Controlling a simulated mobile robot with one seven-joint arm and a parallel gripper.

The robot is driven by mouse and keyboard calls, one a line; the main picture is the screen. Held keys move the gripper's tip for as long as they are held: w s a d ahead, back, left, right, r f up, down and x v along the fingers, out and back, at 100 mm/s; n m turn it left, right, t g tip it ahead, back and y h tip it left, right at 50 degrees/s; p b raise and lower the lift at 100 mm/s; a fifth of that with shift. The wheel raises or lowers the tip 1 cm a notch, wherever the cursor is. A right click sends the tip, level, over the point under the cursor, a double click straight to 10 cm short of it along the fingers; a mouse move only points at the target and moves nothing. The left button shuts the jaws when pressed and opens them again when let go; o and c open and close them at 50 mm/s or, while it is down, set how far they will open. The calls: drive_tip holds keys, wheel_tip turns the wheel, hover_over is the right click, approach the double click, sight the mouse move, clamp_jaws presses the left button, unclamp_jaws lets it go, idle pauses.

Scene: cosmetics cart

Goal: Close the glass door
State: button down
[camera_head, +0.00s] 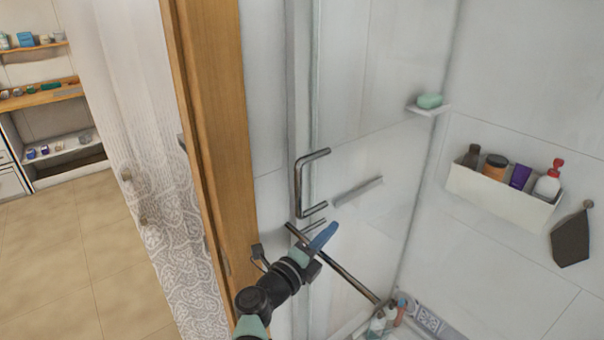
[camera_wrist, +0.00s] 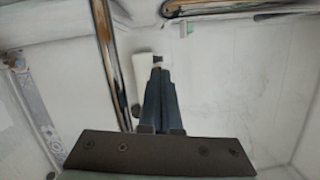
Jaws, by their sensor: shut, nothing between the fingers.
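The glass door (camera_head: 350,75) is a clear, upright panel in the middle of the head view, with white tiles showing through it. A C-shaped metal handle (camera_head: 299,185) stands out from its left side. My gripper (camera_head: 331,229) is just below and right of the handle's lower end, its blue-grey fingers shut and empty. In the wrist view the shut fingers (camera_wrist: 159,75) point away from the camera, and a shiny metal bar (camera_wrist: 103,45) runs to their left. I cannot tell whether the fingers touch the glass or the handle.
A wooden door frame (camera_head: 212,120) and patterned curtain (camera_head: 165,210) stand left. A thin dark rail (camera_head: 345,273) slopes down right below my gripper. Bottles (camera_head: 377,325) stand low down. Open floor (camera_head: 60,260) lies left.

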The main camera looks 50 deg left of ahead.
drive_tip(key=v, duration=0.9)
drive_tip(key=shift+a, duration=0.15)
drive_tip(key=shift+f, duration=0.1)
